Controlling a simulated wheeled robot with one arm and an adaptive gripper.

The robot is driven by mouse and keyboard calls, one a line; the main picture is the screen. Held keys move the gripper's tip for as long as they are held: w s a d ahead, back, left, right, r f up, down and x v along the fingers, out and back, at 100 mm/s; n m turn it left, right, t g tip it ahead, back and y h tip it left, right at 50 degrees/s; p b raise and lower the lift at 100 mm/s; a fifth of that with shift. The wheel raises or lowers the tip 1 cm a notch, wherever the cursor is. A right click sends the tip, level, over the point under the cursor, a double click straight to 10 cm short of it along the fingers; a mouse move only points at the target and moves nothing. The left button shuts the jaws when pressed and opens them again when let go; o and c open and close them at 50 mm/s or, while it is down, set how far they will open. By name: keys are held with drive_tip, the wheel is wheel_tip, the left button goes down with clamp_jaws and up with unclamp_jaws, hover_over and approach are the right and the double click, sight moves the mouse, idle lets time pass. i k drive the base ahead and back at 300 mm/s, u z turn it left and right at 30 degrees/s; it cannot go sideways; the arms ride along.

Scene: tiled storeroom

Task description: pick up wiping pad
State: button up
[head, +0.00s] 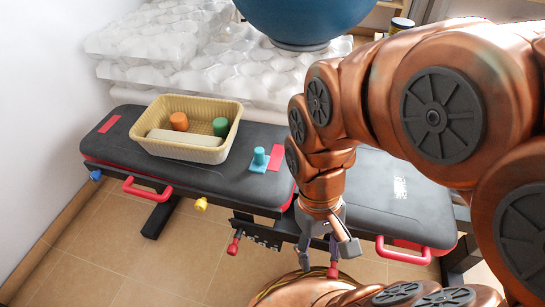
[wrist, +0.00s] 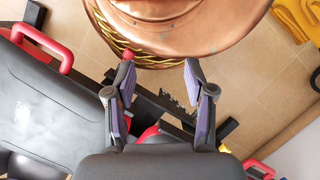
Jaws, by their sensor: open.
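A small teal pad with an upright round knob (head: 258,160), which looks like the wiping pad, lies on the black bench (head: 230,187), partly over a red patch and right of the basket. My gripper (head: 333,262) hangs at the bench's front edge, to the right of the pad and nearer to me. In the wrist view my gripper (wrist: 158,78) has its two fingers spread with nothing between them. The pad does not show in the wrist view.
A beige basket (head: 232,130) on the bench holds an orange cylinder (head: 179,121), a green cylinder (head: 221,127) and a pale block (head: 185,139). Red handles (head: 147,190) stick out along the bench front. A blue ball (head: 300,18) sits behind.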

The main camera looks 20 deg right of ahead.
sight(260, 162)
drive_tip(key=u, duration=0.55)
drive_tip(key=k, duration=1.3)
drive_tip(key=u, duration=0.85)
drive_tip(key=i, duration=0.75)
drive_tip(key=z, duration=0.45)
drive_tip(key=i, duration=0.9)
drive_tip(key=z, duration=0.8)
